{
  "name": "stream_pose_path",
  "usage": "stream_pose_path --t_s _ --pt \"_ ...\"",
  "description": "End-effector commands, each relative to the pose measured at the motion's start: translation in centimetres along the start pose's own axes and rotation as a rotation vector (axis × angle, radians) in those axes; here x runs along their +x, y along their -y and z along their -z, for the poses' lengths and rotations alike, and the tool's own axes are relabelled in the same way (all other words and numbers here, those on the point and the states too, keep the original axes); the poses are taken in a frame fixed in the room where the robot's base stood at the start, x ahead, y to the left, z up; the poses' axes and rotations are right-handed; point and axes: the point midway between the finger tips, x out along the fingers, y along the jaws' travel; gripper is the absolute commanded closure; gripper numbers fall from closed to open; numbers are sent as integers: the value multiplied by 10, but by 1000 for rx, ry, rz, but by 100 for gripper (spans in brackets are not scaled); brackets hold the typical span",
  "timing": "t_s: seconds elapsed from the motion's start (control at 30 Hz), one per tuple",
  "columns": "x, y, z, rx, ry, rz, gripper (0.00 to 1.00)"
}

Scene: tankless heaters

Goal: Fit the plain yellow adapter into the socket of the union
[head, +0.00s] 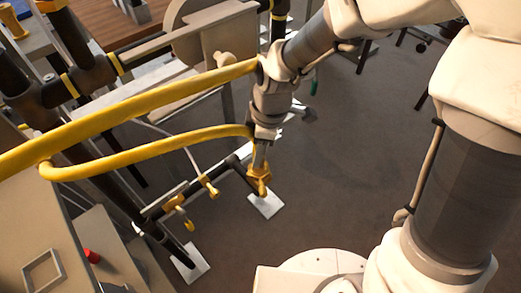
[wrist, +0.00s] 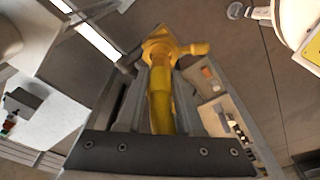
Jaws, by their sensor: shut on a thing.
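My gripper (head: 260,164) points down and is shut on a yellow fitting, which I take for the plain yellow adapter (head: 259,180). In the wrist view the adapter (wrist: 160,100) lies lengthwise between the two grey fingers. A wider yellow part with a stub to the right shows at the fingertips; I cannot tell if it is one piece with the adapter. In the head view the held piece is just right of the end of a black pipe (head: 234,164); contact cannot be told. I cannot make out the union or its socket for certain.
Two thick yellow hoses (head: 150,104) cross in front of the black pipe frame on the left. Small yellow valves (head: 208,186) sit on the lower pipes. White foot plates (head: 266,206) lie on the floor. A red knob (head: 92,256) is lower left.

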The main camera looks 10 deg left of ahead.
Motion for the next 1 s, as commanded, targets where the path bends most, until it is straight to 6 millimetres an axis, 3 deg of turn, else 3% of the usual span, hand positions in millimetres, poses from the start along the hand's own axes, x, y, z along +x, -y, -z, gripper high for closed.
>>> stream_pose_path --t_s 0.2,0.47,0.97,1.0 --pt "34 1 -6 0 1 2 100" --pt "33 0 -6 0 0 0 100" --pt "49 1 -9 1 1 4 100" --pt "50 2 -9 1 2 5 61"
